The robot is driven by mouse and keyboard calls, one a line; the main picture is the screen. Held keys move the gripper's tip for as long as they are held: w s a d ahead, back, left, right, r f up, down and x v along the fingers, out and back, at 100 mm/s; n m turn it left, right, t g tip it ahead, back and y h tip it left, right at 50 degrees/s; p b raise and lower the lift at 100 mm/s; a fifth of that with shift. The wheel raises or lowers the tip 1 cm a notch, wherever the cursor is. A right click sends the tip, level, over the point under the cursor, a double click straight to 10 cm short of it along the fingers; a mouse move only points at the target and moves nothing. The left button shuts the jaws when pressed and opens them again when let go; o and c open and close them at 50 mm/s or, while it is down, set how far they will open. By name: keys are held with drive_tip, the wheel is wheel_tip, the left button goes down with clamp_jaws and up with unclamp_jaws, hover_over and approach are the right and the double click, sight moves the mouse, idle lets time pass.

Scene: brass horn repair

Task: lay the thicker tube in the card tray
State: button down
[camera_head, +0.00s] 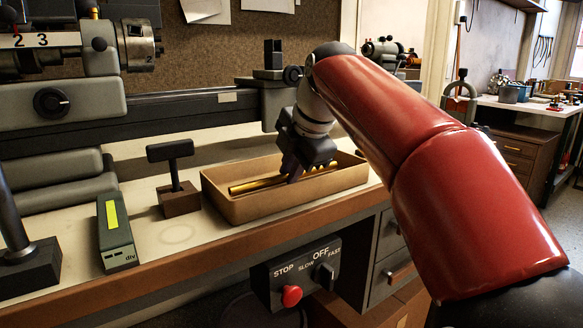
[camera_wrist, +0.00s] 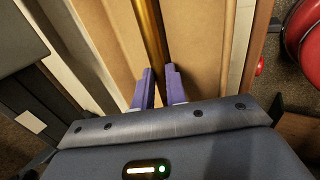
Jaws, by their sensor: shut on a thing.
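The card tray (camera_head: 285,206) is a shallow tan open box on the bench, and it also shows in the wrist view (camera_wrist: 206,40). My gripper (camera_head: 294,178) points down into it and is shut on a brass tube (camera_head: 257,185). The tube lies lengthwise within the tray walls, its left end low near the tray's left side. In the wrist view the tube (camera_wrist: 152,35) runs up from between the two purple fingers (camera_wrist: 159,88). I cannot tell whether the tube touches the tray floor. No second tube stands out for comparing thickness.
A T-shaped stand on a wooden block (camera_head: 178,190) is left of the tray, with a grey-green device (camera_head: 116,232) further left. A lathe (camera_head: 180,110) runs behind the tray. A control box with a red stop button (camera_head: 291,296) hangs below the bench edge.

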drive_tip(key=shift+f, duration=0.3)
drive_tip(key=c, duration=1.3)
unclamp_jaws()
drive_tip(key=shift+c, duration=0.2)
drive_tip(key=shift+f, duration=0.25)
drive_tip(key=shift+o, duration=0.4)
drive_tip(key=shift+r+p, duration=0.3)
drive_tip(key=shift+r, duration=0.15)
drive_tip(key=shift+o, duration=1.2)
drive_tip(key=shift+r, duration=0.3)
drive_tip(key=shift+o, duration=0.3)
wheel_tip(320, 180, up, 7)
drive_tip(key=p, duration=0.6)
